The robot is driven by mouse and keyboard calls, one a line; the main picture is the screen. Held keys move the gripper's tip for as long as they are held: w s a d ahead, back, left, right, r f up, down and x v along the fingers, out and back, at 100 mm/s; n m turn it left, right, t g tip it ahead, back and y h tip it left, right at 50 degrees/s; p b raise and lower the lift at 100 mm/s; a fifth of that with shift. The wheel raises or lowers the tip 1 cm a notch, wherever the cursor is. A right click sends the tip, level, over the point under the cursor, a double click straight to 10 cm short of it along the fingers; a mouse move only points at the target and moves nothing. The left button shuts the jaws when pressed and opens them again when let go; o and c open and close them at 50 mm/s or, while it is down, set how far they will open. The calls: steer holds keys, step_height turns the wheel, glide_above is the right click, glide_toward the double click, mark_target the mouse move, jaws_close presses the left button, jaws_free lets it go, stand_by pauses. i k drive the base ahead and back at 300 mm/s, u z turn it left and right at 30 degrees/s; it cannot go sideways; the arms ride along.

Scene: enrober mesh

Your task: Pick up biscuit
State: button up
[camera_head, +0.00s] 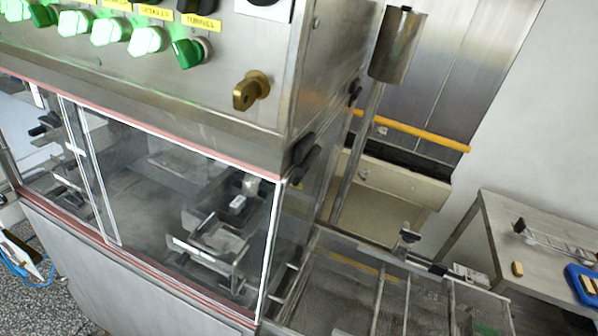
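A small tan block that looks like a biscuit (517,268) lies on the steel table at the far right. Several similar tan pieces sit in a blue tray (573,271) at the right edge, partly cut off by the frame. They are small and far off, so their details are unclear. My gripper does not show in this view.
A steel enrober (185,110) with a glazed window, a row of green-lit switches and a brass knob (251,90) fills the left and centre. A mesh conveyor (335,290) extends from its right side. The steel table (540,240) stands beyond, with a wire rack (555,243) on it.

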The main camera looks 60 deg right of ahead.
mark_target(518, 271)
steer(key=z, duration=2.9)
steer(key=k, duration=0.95)
steer(key=i, duration=0.95)
steer(key=u, duration=0.05)
